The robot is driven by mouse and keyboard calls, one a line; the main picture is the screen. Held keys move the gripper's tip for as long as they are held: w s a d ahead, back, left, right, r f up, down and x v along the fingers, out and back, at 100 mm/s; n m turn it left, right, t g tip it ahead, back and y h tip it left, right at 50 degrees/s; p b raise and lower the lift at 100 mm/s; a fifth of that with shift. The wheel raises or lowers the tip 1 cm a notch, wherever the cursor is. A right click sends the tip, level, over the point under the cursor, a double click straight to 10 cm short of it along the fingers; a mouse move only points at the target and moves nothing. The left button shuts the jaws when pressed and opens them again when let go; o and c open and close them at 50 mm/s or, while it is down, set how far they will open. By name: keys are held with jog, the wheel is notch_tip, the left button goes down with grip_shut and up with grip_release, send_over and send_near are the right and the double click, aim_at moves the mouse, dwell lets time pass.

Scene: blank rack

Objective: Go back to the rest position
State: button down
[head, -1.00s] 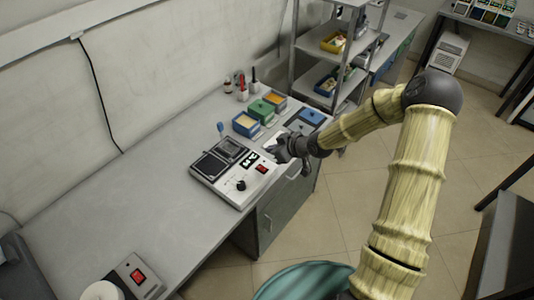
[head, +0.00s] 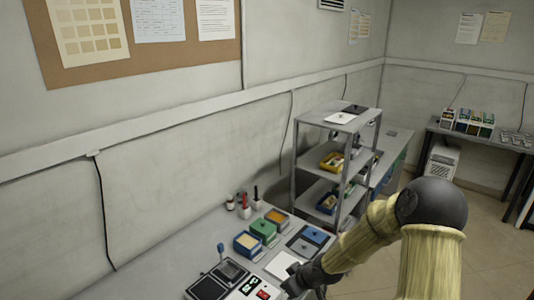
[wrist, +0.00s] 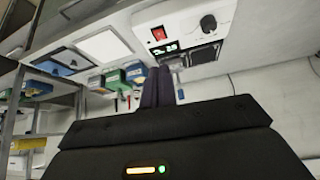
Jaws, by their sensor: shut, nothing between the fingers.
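The wrist view appears upside down, with the bench surface at the top. The arm reaches in from the right of the head view, bent at a dark round joint.
The bench (head: 150,262) holds a white device (head: 250,287), blue, green and yellow bins (head: 263,229) and a blue-and-grey tray (head: 308,241). A metal shelf rack (head: 340,120) stands behind. Open floor (head: 490,225) lies to the right. A far table (head: 490,145) holds boxes.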

jog(key=s+d+r+m+h, duration=0.1)
jog(key=s+d+r+m, duration=0.2)
jog(key=s, duration=0.3)
jog(key=s+d+r+m+g+h, duration=0.1)
jog(key=s+d+r+m+h, duration=0.1)
jog(key=s+r, duration=0.3)
jog(key=s+d+r+m+g+h, duration=0.1)
jog(key=s+d+r+m, duration=0.3)
jog(key=s, duration=0.4)
jog(key=shift+s+h, duration=0.3)
jog(key=shift+h, duration=0.1)
